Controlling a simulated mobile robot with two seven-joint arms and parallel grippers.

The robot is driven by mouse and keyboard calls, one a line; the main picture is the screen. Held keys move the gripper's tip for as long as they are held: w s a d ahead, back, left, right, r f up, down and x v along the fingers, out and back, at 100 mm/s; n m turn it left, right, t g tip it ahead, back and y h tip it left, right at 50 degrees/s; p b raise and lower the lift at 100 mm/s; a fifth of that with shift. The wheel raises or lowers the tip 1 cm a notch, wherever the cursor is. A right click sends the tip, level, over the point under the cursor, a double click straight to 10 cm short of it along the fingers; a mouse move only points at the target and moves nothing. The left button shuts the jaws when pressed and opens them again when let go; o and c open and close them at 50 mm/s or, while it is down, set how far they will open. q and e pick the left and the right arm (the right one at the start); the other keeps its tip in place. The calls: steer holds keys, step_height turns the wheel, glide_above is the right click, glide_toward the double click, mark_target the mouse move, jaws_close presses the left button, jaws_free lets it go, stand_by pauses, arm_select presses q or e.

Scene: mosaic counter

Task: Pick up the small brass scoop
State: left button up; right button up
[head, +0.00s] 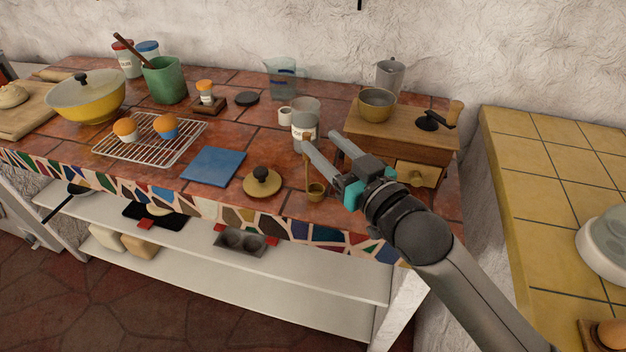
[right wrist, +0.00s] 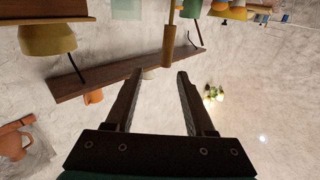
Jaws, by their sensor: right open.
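The small brass scoop (head: 316,192) is on the red-tiled counter near its front edge, its small round bowl toward the front and its thin handle (head: 307,172) pointing back. My right gripper (head: 319,142) is open in the head view, its two fingers reaching up and left, above and behind the scoop's bowl. One finger passes close to the scoop's handle end; I cannot tell whether they touch. In the right wrist view the open fingers (right wrist: 160,73) have nothing between them, and I cannot make out the scoop. My left gripper is not in view.
A labelled canister (head: 304,122) stands behind the fingers. A wooden grinder (head: 404,140) with an open drawer stands right of them. A brass lid (head: 262,184) and blue mat (head: 214,166) lie left of the scoop. A yellow-tiled counter (head: 545,170) is farther right.

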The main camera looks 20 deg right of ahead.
mark_target(304, 132)
steer(key=shift+a+b+x, duration=0.2)
steer(key=shift+b+x, duration=0.05)
steer(key=shift+x, duration=1.8)
steer(key=shift+a+b+x, duration=0.2)
steer(key=shift+x, duration=1.9)
steer(key=shift+s+f, duration=0.1)
steer(key=shift+f, duration=0.1)
jaws_close()
